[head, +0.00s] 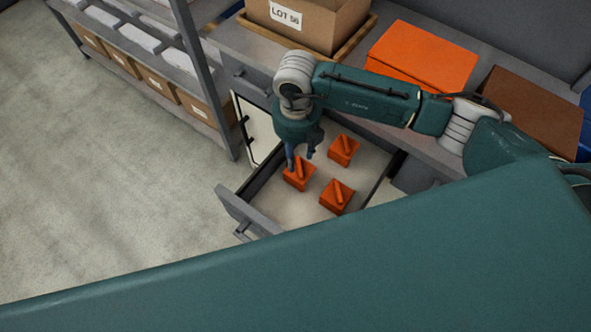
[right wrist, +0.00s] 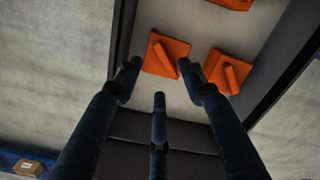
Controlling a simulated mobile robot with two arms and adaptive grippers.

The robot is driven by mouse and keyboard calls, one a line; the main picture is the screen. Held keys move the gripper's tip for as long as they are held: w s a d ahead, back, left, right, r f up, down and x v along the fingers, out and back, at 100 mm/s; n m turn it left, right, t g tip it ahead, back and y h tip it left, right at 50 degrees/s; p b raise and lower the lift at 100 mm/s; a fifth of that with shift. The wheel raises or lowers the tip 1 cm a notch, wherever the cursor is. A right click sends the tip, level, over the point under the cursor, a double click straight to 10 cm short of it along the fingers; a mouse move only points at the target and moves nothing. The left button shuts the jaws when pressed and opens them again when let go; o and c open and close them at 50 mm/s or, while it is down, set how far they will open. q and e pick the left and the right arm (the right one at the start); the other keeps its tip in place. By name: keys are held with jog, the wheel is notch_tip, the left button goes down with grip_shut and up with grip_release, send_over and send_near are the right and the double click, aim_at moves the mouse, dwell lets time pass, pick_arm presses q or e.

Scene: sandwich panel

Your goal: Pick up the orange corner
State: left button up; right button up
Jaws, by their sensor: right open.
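Three orange corners lie apart in an open drawer (head: 262,196). In the head view one is at the left (head: 299,180), one at the back (head: 343,152) and one at the front right (head: 338,203). Each has a square base with a raised bar. My right gripper (head: 301,160) is open and empty above the drawer, its fingers over the left corner. In the right wrist view one corner (right wrist: 167,55) lies just beyond the spread fingers (right wrist: 160,85), another (right wrist: 229,70) lies to the right, and a third (right wrist: 235,3) is cut off at the top. My left gripper is not in view.
The drawer's walls and front panel surround the corners. On the worktop above stand a cardboard box (head: 307,22), an orange box (head: 424,55) and a brown box (head: 532,108). A shelf with cartons (head: 160,80) stands at the left. The floor (head: 100,200) there is clear.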

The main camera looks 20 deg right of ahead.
aim_at(298, 165)
jog(key=f, duration=0.1)
jog(key=f+p, duration=0.1)
jog(key=f, duration=0.3)
jog(key=shift+d+p, duration=0.25)
jog(key=shift+p, duration=0.15)
jog(key=shift+w+f, duration=0.1)
jog(key=shift+f, duration=0.2)
grip_shut()
